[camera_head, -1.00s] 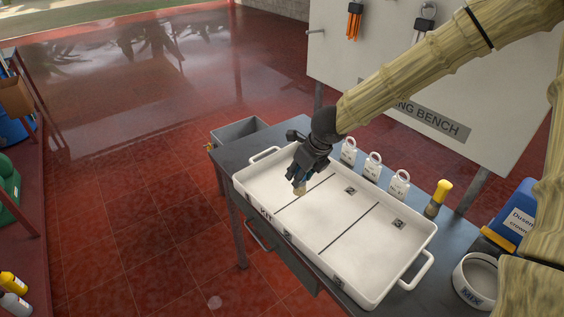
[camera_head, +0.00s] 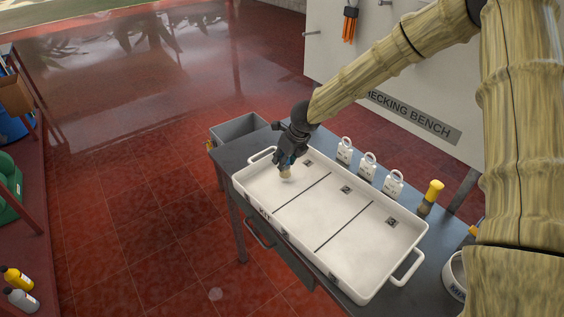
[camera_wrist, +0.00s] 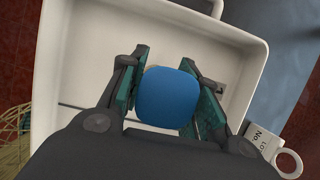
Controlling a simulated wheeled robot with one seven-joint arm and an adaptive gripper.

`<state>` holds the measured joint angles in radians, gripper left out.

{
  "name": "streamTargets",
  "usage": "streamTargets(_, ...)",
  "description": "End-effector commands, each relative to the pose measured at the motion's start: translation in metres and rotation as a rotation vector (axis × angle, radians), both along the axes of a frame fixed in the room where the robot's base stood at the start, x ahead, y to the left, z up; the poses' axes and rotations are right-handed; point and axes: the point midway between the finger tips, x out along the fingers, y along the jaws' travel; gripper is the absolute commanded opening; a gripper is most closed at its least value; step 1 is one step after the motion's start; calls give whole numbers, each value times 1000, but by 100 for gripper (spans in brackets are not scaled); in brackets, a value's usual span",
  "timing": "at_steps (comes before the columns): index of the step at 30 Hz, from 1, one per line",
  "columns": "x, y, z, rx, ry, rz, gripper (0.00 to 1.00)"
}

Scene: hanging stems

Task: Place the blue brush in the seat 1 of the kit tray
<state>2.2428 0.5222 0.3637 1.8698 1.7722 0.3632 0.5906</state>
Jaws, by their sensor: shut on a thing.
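My gripper (camera_head: 288,160) is shut on the blue brush, pointing down over the white kit tray (camera_head: 398,287). In the wrist view the rounded blue handle end of the brush (camera_wrist: 168,97) sits between the two fingers. In the head view its pale bristle end (camera_head: 285,173) shows below the fingers, above the tray's left-end compartment. I cannot tell whether the bristles touch the floor. Dark lines split the tray into three compartments, each with a small label; the label by the gripper (camera_head: 308,163) is too small to read surely. No other item lies in the tray.
White tags (camera_head: 368,167) stand along the tray's back edge. A yellow-handled brush (camera_head: 431,197) stands to their right. A grey bin (camera_head: 238,130) is beyond the bench's left end. The checking bench panel (camera_head: 400,100) rises behind. A white MIX bowl (camera_head: 455,277) is at right.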

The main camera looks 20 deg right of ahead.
Motion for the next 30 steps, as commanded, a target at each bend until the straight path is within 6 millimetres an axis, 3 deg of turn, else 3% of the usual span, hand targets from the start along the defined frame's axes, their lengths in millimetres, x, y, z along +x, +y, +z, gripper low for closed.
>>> streamTargets(6, 0, 0, -18, -1, 0, 0, 8)
streamTargets(19, 0, 0, -24, 0, -1, 0, 8)
streamTargets(20, 0, 0, -23, 0, -2, 0, 37)
streamTargets(22, 0, 0, -23, 0, -1, 0, 50)
streamTargets(30, 0, 0, -23, 0, -1, 0, 53)
